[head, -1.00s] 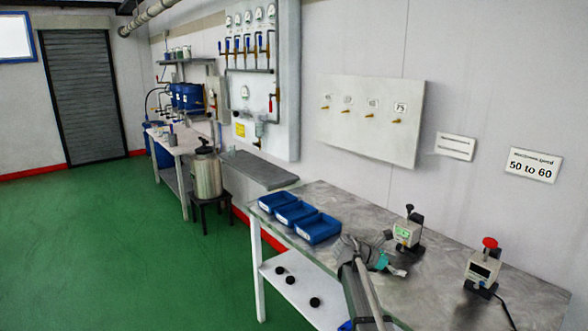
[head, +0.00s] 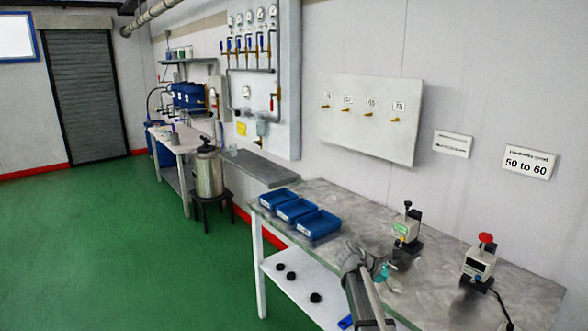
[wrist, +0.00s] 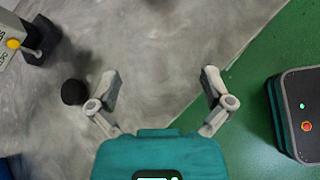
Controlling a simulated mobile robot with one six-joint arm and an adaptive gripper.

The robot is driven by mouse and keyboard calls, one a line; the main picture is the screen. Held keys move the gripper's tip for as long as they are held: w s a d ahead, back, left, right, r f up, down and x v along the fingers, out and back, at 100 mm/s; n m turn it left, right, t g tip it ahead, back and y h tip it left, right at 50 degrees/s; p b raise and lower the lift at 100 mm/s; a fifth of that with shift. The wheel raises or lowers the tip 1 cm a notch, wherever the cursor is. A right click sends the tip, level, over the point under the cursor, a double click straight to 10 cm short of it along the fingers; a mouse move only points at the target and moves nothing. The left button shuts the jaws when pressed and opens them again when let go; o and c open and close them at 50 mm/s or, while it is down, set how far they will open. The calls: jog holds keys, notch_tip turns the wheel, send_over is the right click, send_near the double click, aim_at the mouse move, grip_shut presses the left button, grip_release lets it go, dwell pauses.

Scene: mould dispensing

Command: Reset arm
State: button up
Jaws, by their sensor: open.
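My gripper (wrist: 160,90) is open in the wrist view, its two fingers spread wide with nothing between them. It points down over the grey metal tabletop (wrist: 150,40). In the head view my gripper (head: 390,268) is small, above the front part of the workbench (head: 445,265), with my grey arm reaching up from the bottom edge. I cannot tell its exact height above the bench.
Blue bins (head: 318,224) stand at the bench's left end. A green-screened device (head: 405,228) and a red-knobbed device (head: 479,262) stand toward the wall. A dark round object (wrist: 74,91) lies left of my gripper.

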jog(key=s+a+f+m+y, duration=0.4)
jog(key=s+a+m+y, duration=0.2)
jog(key=s+a+m, duration=0.15)
jog(key=s+a+f+m+y, duration=0.4)
jog(key=s+a+m+y, duration=0.15)
jog(key=s+m, duration=0.3)
jog(key=s+a+f+b, duration=0.1)
jog(key=s+f+b, duration=0.3)
jog(key=f+b, duration=0.65)
notch_tip(320, 180, up, 16)
jog(key=p, duration=1.6)
jog(key=shift+w+a+g, duration=0.15)
jog(key=shift+w+g, duration=0.05)
jog(key=shift+g, duration=0.2)
jog(key=shift+r, duration=0.1)
jog(key=c, duration=0.5)
jog(key=shift+c, duration=0.5)
